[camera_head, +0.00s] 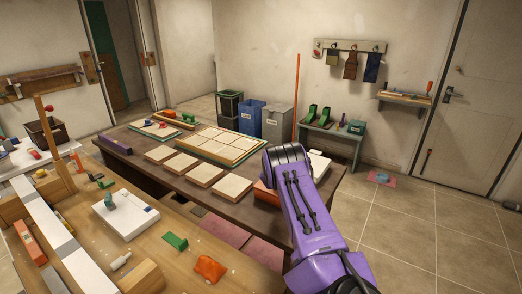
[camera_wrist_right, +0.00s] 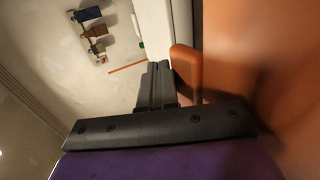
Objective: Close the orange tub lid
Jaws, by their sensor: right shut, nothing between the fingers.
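The orange tub (camera_head: 266,192) is at the right end of the dark table, largely hidden behind my purple right arm. In the right wrist view a broad orange surface (camera_wrist_right: 285,60) fills the right side, with a rounded orange tab (camera_wrist_right: 186,72) at its edge. A white piece (camera_head: 319,164) shows just beyond my arm; I cannot tell whether it belongs to the tub. My right gripper (camera_wrist_right: 156,82) is shut and empty, its fingertips close beside the orange tab; contact is unclear. The lid's position cannot be made out clearly. My left gripper is not in view.
Pale tiles and a framed tray (camera_head: 222,141) cover much of the dark table (camera_head: 150,165). Bins (camera_head: 278,121) stand behind. The floor at right is mostly open.

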